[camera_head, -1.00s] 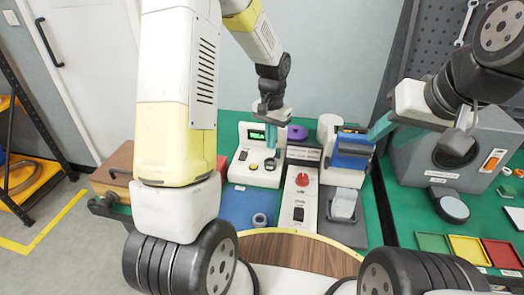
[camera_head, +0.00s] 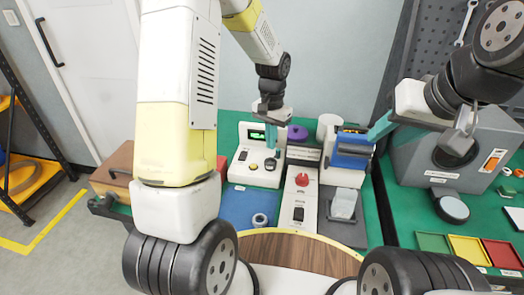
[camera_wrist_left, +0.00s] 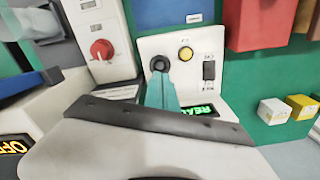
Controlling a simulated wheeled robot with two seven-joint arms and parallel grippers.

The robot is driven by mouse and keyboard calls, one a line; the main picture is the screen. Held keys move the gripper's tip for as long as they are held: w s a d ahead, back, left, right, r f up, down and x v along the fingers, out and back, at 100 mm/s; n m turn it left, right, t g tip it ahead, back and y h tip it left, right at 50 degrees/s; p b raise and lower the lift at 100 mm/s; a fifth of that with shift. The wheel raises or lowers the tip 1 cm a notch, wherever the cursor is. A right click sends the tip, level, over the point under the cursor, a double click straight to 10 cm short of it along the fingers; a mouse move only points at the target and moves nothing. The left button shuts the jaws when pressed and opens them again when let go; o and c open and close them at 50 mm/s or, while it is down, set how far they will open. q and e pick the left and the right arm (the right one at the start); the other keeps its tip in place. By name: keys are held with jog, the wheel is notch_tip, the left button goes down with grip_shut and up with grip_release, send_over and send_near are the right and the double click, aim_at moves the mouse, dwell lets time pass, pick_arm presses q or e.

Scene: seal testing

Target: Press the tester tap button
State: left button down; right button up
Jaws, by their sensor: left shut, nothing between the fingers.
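The white tester (camera_head: 250,178) stands on the green bench and shows a lit green display (camera_head: 257,135). Its face carries a yellow button (camera_wrist_left: 185,53), a dark round button (camera_wrist_left: 160,63) and a black rocker switch (camera_wrist_left: 208,70). My left gripper (camera_head: 271,151) is shut and empty, pointing down at the tester. In the left wrist view its teal fingertips (camera_wrist_left: 160,78) are right at the dark round button; I cannot tell whether they touch it. My right gripper (camera_head: 380,127) is beside the blue-and-white device; its finger gap is not clear.
A white control box with a red knob (camera_head: 302,180) stands right of the tester. The blue-and-white device (camera_head: 350,150) is further right. A blue mat (camera_head: 240,207) holds a small ring part (camera_head: 260,219). Coloured trays (camera_head: 468,249) lie at the lower right.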

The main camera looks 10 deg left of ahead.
pick_arm(q)
jog(key=shift+r, duration=0.1)
jog(key=s+a+r+n+t+h, duration=0.1)
jog(key=s+r+n+t, duration=0.1)
jog(key=s+r, duration=0.8)
jog(key=s+a+r+n+t+h, duration=0.1)
jog(key=s+r+t, duration=0.3)
jog(key=s+r, duration=0.7)
jog(key=shift+s+a+n, duration=0.4)
jog(key=shift+s+a, duration=0.15)
jog(key=shift+a, duration=0.1)
